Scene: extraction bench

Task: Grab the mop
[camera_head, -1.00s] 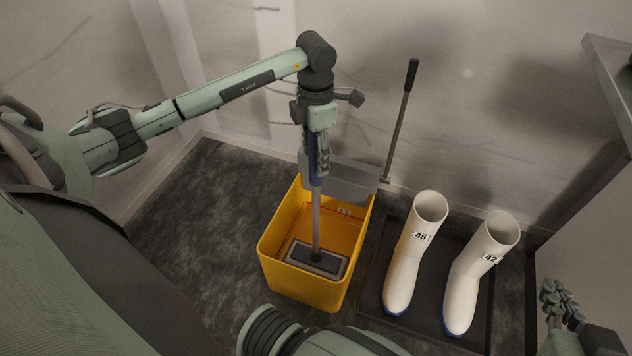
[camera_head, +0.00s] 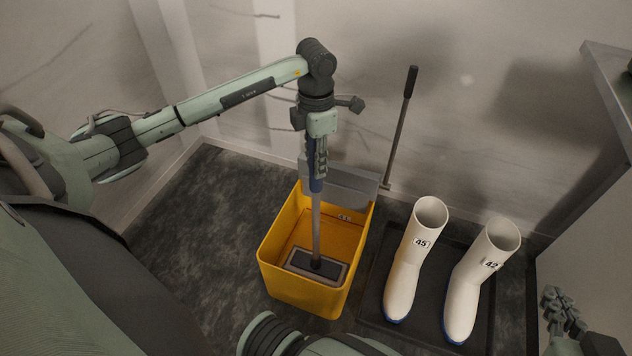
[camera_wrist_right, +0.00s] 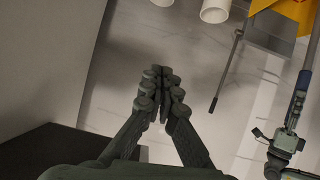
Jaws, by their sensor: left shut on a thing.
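The mop has a blue grip (camera_head: 316,184), a grey pole (camera_head: 316,222) and a flat dark head (camera_head: 316,266). It stands nearly upright with its head inside the yellow bucket (camera_head: 274,262). My left gripper (camera_head: 318,160) is shut on the blue upper part of the mop handle, above the bucket. The mop handle also shows at the right of the right wrist view (camera_wrist_right: 300,85). My right gripper (camera_head: 567,312) is far to the right of the mop, low in the head view. In the right wrist view its fingers (camera_wrist_right: 160,82) are together and hold nothing visible.
A grey wringer (camera_head: 345,184) with a tall black-tipped lever (camera_head: 398,132) sits at the bucket's back edge. White boots (camera_head: 403,270) (camera_head: 470,285) stand on a dark tray (camera_head: 432,318) right of the bucket. A metal shelf edge (camera_head: 606,85) juts in at upper right. Floor left of the bucket is clear.

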